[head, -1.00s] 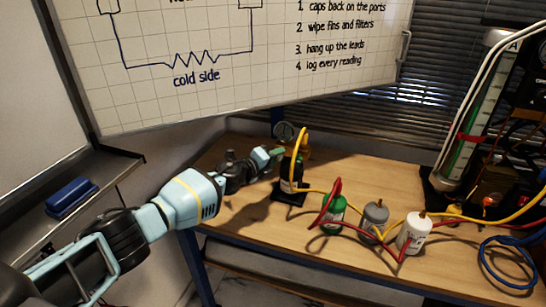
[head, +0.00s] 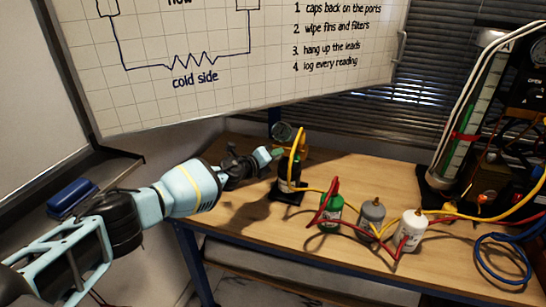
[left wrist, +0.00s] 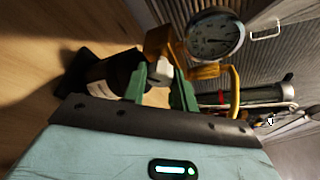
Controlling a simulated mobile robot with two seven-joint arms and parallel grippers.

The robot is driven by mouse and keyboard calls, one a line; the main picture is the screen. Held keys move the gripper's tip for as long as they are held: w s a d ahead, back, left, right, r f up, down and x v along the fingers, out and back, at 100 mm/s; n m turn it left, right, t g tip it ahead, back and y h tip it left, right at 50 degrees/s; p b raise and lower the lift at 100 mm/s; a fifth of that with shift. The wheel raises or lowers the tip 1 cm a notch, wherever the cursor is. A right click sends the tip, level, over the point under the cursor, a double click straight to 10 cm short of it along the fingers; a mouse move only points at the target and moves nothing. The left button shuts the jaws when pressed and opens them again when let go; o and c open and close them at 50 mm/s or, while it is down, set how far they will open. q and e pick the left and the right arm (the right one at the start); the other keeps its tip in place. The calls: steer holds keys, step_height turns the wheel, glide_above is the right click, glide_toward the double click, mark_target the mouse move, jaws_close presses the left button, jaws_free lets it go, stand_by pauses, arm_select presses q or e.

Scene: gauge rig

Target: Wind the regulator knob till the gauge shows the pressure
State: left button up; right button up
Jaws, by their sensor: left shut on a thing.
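The round gauge (head: 283,132) stands at the back of the bench on yellow brass fittings, above a dark cylinder (head: 289,178). In the left wrist view the gauge (left wrist: 215,37) shows a pale dial; its marks are too small to read. My left gripper (head: 274,153) reaches in from the left at the fittings. Its green fingers (left wrist: 166,84) are shut on a small pale knob (left wrist: 157,72), partly hidden between them, beside the brass body (left wrist: 160,42). My right gripper is not in view.
A green bottle (head: 331,211), a grey bottle (head: 372,216) and a white bottle (head: 411,230) stand to the right, with red and yellow hoses among them. A tall glass column (head: 462,128) stands farther right. The bench front left is bare.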

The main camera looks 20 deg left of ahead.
arm_select(q)
steer(key=o, duration=1)
steer(key=shift+v, duration=3.95)
